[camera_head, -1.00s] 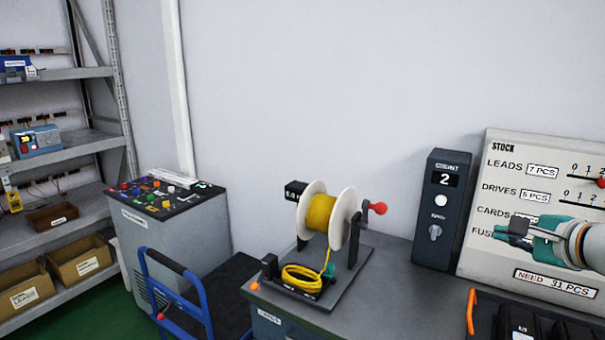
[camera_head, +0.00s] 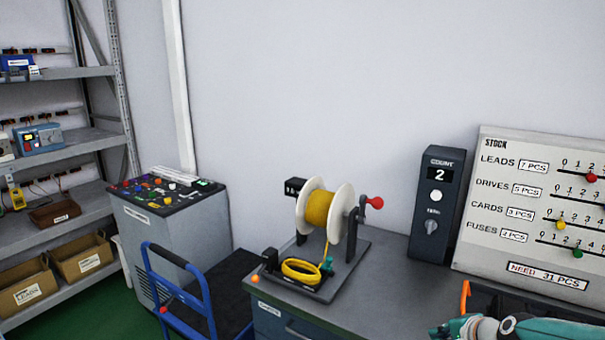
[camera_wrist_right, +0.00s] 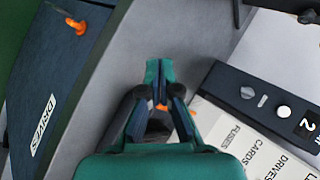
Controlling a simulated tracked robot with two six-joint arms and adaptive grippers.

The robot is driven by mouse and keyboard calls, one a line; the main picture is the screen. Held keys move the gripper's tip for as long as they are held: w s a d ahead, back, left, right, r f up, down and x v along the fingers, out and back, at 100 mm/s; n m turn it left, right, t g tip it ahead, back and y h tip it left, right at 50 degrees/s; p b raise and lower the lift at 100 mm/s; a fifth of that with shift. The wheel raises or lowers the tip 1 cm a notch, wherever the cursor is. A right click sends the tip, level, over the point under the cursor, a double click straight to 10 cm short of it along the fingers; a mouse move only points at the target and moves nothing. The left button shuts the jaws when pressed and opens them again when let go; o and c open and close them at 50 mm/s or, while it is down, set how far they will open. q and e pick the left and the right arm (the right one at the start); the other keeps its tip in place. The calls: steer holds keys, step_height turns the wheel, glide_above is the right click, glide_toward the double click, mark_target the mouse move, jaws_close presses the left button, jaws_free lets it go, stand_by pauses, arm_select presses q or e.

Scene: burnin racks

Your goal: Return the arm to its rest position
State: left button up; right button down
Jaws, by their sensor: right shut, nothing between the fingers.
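My right gripper (camera_head: 450,328) is low at the bottom right of the head view, in front of the stock board (camera_head: 545,205) and above the bench's front part. In the right wrist view my right gripper (camera_wrist_right: 158,75) points over the grey bench top, its fingers together and empty. It appears clear of the count box (camera_wrist_right: 250,95) and the stock board (camera_wrist_right: 240,140), both to its right in that view. My left gripper is not in view.
A cable reel (camera_head: 325,215) with a red crank stands on the bench (camera_head: 385,290). A blue trolley (camera_head: 180,300) and a grey cabinet (camera_head: 170,230) stand to the left.

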steer(key=s+a+f+n+g, duration=0.1)
steer(key=s+a+f+n, duration=0.15)
steer(key=f, duration=0.35)
steer(key=s+a+f+n+g, duration=0.1)
steer(key=s+a+f+g, duration=0.15)
steer(key=f, duration=0.45)
steer(key=s+a+f+n+g+y+b, duration=0.1)
steer(key=s+a+f+n, duration=0.3)
steer(key=s+f, duration=0.7)
steer(key=s+a+f+n+g+b, duration=0.3)
steer(key=s+a+f, duration=0.4)
steer(key=s+f, duration=0.4)
steer(key=shift+s+a+f+n+y+b, duration=0.2)
steer(key=shift+s+a+n+y+b, duration=0.3)
steer(key=shift+n, duration=0.65)
steer(key=shift+d+g, duration=0.15)
steer(key=shift+g, duration=0.1)
